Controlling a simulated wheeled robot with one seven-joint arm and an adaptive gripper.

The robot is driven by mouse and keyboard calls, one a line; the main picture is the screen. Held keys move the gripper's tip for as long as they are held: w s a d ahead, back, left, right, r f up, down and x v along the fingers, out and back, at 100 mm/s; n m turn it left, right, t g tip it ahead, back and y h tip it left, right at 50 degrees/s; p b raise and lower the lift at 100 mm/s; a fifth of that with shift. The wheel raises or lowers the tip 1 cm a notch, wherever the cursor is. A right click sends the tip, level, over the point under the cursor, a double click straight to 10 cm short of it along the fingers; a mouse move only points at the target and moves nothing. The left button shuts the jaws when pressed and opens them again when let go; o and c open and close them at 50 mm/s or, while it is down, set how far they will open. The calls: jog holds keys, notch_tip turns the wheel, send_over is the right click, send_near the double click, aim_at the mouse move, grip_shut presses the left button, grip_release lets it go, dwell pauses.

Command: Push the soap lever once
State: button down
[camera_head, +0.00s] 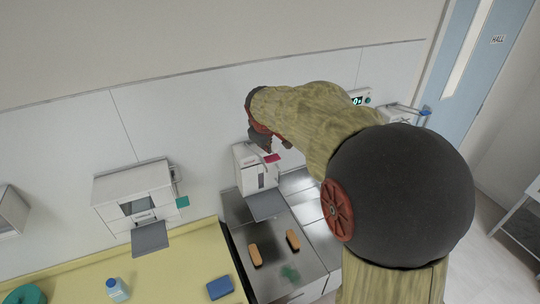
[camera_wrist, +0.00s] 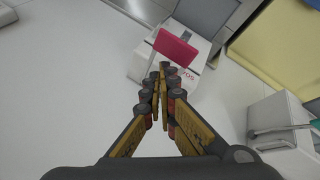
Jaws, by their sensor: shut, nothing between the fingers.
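A white wall dispenser (camera_head: 246,177) with a red tab (camera_head: 271,158) at its upper side and a grey plate (camera_head: 266,205) below it hangs above the metal counter. Its white box (camera_wrist: 150,65) and red tab (camera_wrist: 176,48) also show in the wrist view. My gripper (camera_head: 279,144) is shut and empty, just above this dispenser. In the wrist view the closed fingertips (camera_wrist: 164,70) overlap the box below the red tab; I cannot tell whether they touch it. A second white dispenser (camera_head: 120,184) with a grey plate (camera_head: 150,238) and green tab (camera_head: 182,202) is further left.
The metal counter (camera_head: 236,211) holds two orange-brown blocks (camera_head: 255,255) and a greenish item (camera_head: 289,273). The yellow counter (camera_head: 170,272) holds a blue sponge (camera_head: 220,287) and a bottle (camera_head: 116,289). A device with a green display (camera_head: 357,99) is on the wall at right.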

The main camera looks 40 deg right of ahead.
jog(key=shift+s+a+f+b, duration=0.1)
jog(key=shift+s+f+b, duration=0.1)
jog(key=shift+f+b, duration=0.55)
jog(key=shift+s+f+b, duration=0.2)
jog(key=shift+f+b, duration=0.3)
jog(key=shift+f, duration=0.3)
dwell(1.3)
jog(key=shift+r, duration=0.15)
dwell(0.4)
jog(key=shift+w+r+p, duration=0.25)
jog(key=shift+r+p, duration=0.4)
jog(key=shift+r, duration=0.25)
jog(key=shift+w+r+p, duration=0.25)
jog(key=shift+r+p, duration=0.35)
jog(key=shift+r, duration=0.3)
jog(key=shift+r, duration=0.1)
jog(key=r+p, duration=0.2)
jog(key=r, duration=0.1)
jog(key=w+r+p, duration=0.1)
jog(key=shift+w+d+r, duration=0.1)
jog(key=shift+d+r, duration=0.2)
jog(key=shift+r, duration=0.05)
